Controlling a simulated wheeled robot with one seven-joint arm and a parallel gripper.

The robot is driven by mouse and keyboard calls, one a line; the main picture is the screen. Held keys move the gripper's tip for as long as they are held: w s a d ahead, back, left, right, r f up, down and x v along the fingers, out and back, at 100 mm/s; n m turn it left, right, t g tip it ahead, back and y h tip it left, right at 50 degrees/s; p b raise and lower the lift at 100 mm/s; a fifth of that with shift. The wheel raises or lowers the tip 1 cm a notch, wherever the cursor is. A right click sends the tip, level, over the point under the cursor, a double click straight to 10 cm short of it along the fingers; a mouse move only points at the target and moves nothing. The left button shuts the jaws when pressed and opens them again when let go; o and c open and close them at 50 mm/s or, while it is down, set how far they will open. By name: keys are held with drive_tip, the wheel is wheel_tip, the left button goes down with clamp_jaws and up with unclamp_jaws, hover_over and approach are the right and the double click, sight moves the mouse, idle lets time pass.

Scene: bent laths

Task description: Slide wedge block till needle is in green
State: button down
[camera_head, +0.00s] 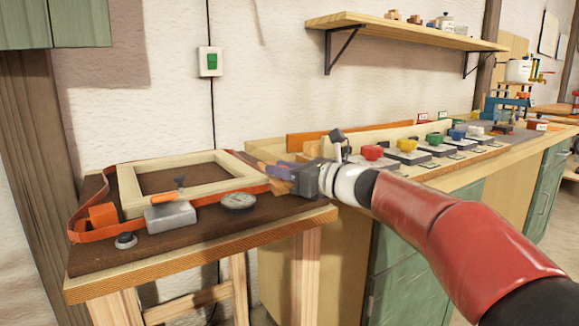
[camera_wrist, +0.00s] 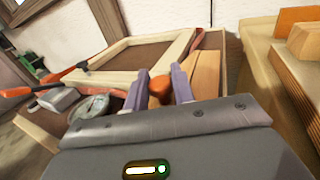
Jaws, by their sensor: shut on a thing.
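My gripper (camera_head: 277,172) is at the right corner of the small bench. In the wrist view its two purple fingers (camera_wrist: 160,92) are shut on an orange-brown knob (camera_wrist: 159,85). A pale wooden block (camera_wrist: 205,72), which looks like the wedge block, lies just beside and behind the fingers; whether the knob belongs to it is partly hidden. The round dial gauge (camera_head: 239,201) lies on the dark mat in front of the pale wooden frame (camera_head: 130,194). It also shows in the wrist view (camera_wrist: 92,106). Its needle and green zone are too small to read.
An orange-red strap (camera_head: 140,234) runs around the frame, with an orange block (camera_head: 102,215) at the left corner. A grey block with an orange handle (camera_head: 170,216) and a small dark knob (camera_head: 125,241) stand at the front. A longer counter (camera_head: 480,160) with several coloured-topped devices lies to the right.

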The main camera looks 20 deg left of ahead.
drive_tip(key=shift+w+a, duration=0.3)
drive_tip(key=c, duration=1.3)
unclamp_jaws()
drive_tip(key=shift+o, duration=0.2)
drive_tip(key=shift+d, duration=0.1)
drive_tip(key=b+v, duration=0.1)
drive_tip(key=v, duration=0.6)
drive_tip(key=shift+s+d, duration=0.15)
drive_tip(key=shift+d, duration=0.15)
